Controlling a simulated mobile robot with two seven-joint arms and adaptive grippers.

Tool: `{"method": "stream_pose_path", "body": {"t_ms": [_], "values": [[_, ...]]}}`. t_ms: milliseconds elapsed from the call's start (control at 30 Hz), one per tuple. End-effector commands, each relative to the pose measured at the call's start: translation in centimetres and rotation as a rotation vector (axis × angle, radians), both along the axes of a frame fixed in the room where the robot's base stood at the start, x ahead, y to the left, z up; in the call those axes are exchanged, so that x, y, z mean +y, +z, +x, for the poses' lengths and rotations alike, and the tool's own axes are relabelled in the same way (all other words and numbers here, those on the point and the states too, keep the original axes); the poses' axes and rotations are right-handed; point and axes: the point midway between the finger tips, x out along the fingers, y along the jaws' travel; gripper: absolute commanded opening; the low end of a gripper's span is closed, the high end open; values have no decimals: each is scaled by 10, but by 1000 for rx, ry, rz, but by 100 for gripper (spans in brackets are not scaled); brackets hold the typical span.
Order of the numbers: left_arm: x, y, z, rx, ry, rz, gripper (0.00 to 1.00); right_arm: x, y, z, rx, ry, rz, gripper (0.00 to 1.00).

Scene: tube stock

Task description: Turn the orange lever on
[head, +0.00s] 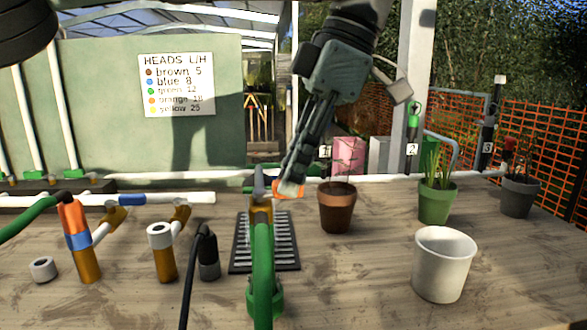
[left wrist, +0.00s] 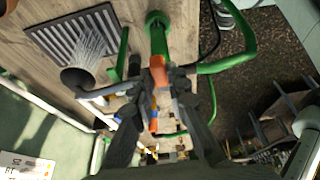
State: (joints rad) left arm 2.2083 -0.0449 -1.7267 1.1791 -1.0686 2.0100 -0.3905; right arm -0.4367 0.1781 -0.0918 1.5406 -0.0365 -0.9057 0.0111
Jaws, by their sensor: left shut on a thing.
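The orange lever (head: 289,189) sits at the brass-coloured valve (head: 261,214) near the middle of the bench, where a green hose (head: 263,262) rises from the front. My left gripper (head: 291,179) reaches down from above with its fingers at the lever, covering part of it. In the left wrist view the orange lever (left wrist: 154,122) lies between the two dark fingers of my left gripper (left wrist: 165,78), which is shut on it. Pale streaks like water spray (left wrist: 90,45) fan from a dark round head over the slotted grate (left wrist: 48,34). My right gripper is not seen.
A brown pot (head: 337,215), a green pot (head: 437,208) and a white bucket (head: 442,272) stand to the right. Orange-and-brass pipe pieces (head: 80,245) and a black hose (head: 188,270) stand to the left. The bench's front right is mostly clear.

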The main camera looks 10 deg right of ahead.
Motion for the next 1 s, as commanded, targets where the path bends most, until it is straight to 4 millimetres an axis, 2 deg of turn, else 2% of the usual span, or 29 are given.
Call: {"method": "stream_pose_path", "body": {"t_ms": [133, 167, 333, 667, 1000], "values": [[0, 1, 0, -1, 0, 0, 0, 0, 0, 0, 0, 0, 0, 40], [0, 1, 0, -1, 0, 0, 16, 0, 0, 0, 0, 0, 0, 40], [0, 0, 0, -1, 0, 0, 36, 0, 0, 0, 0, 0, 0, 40], [-1, 4, 0, -1, 1, 1, 36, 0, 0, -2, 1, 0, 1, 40], [-21, 52, 0, -6, 3, 4, 36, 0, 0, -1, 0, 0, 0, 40]]}}
